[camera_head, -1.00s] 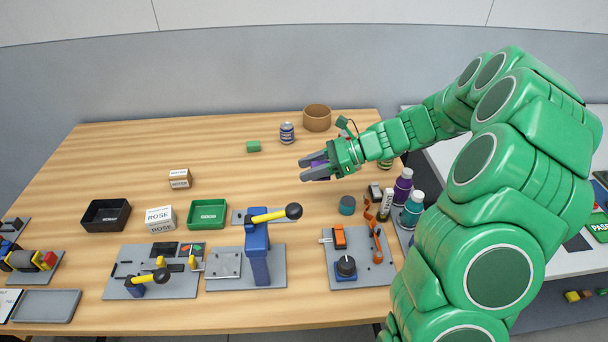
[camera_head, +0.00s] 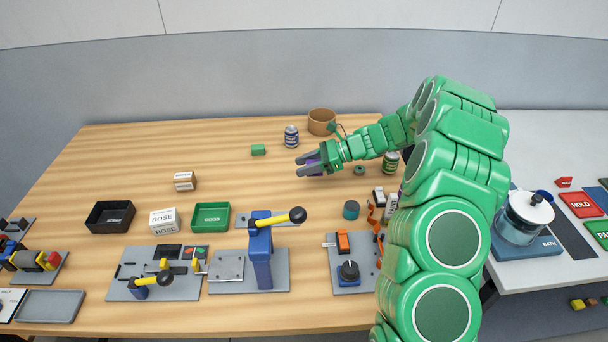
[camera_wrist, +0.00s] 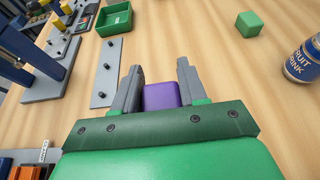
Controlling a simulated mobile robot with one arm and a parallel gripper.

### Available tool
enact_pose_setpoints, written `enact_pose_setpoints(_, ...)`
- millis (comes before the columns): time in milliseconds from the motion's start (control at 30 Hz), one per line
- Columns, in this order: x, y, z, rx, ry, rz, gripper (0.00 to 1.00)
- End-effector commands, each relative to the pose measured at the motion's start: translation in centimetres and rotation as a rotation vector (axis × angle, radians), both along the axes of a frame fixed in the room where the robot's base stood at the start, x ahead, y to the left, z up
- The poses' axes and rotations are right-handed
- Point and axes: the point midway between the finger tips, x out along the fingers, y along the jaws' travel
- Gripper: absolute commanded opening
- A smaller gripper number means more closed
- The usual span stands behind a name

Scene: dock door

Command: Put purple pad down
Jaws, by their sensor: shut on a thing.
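The purple pad (camera_wrist: 161,96) is a small purple block between the two grey fingers of my gripper (camera_wrist: 160,85) in the wrist view. My gripper (camera_head: 309,164) is shut on it. In the head view the pad (camera_head: 315,168) shows only partly between the fingers. My gripper is over the right half of the wooden table (camera_head: 240,168), toward the back. I cannot tell whether the pad touches the tabletop.
A green block (camera_head: 258,150), a drink can (camera_head: 291,136) and a brown round bowl (camera_head: 321,122) stand behind my gripper. In front are a blue lever press (camera_head: 260,250), a green tray (camera_head: 210,217) and a teal cylinder (camera_head: 351,210). Bare wood lies left of my gripper.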

Motion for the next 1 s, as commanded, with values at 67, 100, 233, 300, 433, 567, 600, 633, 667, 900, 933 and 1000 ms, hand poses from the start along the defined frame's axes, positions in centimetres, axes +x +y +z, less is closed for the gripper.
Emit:
enact_pose_setpoints(67,0.6,0.1,-0.8,-0.001,0.000,0.000,0.12)
enact_pose_setpoints(100,0.9,0.1,-1.2,-0.001,0.000,-0.001,0.12)
enact_pose_setpoints(233,1.5,0.1,-1.9,-0.001,0.000,-0.001,0.12)
enact_pose_setpoints(300,1.7,0.2,-2.0,0.000,0.000,-0.001,0.12)
enact_pose_setpoints(433,1.8,0.2,-2.2,0.000,-0.001,0.000,0.12)
enact_pose_setpoints(567,2.2,0.3,-2.7,0.000,0.000,0.000,0.12)
enact_pose_setpoints(600,2.3,0.3,-3.2,0.001,0.001,0.001,0.12)
enact_pose_setpoints(633,2.2,0.3,-3.6,0.001,0.001,0.001,0.12)
enact_pose_setpoints(667,2.2,0.3,-4.0,0.000,0.001,0.001,0.12)
enact_pose_setpoints(900,2.2,0.3,-5.9,0.000,0.000,0.001,0.12)
enact_pose_setpoints(933,2.2,0.3,-5.9,0.000,0.000,0.001,0.12)
enact_pose_setpoints(1000,2.2,0.3,-5.8,0.000,-0.001,0.001,0.12)
